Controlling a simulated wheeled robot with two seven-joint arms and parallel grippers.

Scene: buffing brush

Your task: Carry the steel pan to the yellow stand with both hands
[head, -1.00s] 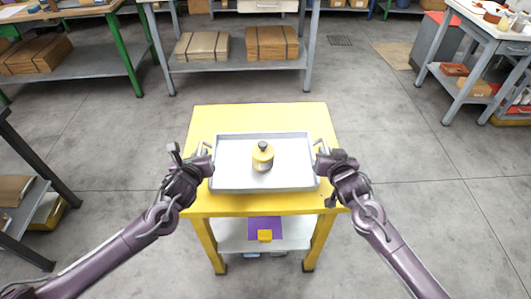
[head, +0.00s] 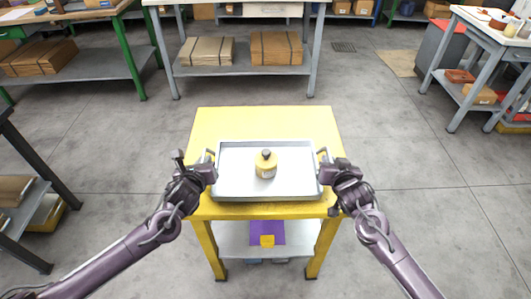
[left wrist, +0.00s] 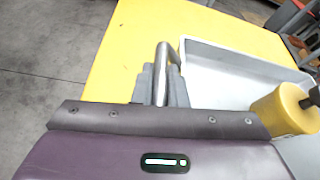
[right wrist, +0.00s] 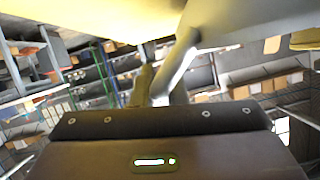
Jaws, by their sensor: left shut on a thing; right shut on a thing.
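The steel pan (head: 236,160) is a shallow grey tray over the front half of the yellow stand's top (head: 265,120). It looks level; I cannot tell whether its underside touches the stand. A yellow canister with a dark knob (head: 266,166) stands upright in the pan. My left gripper (head: 210,163) is shut on the pan's left handle, which shows clearly in the left wrist view (left wrist: 163,60). My right gripper (head: 324,164) is shut on the right handle; the right wrist view shows that handle (right wrist: 181,62) under the pan's grey side (right wrist: 235,20).
The stand's lower shelf (head: 305,238) holds a purple sheet (head: 258,232) with a small yellow block (head: 267,240). A workbench (head: 240,75) with bundled boards stands behind, and a dark rack (head: 45,175) is at left. The floor around the stand is clear.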

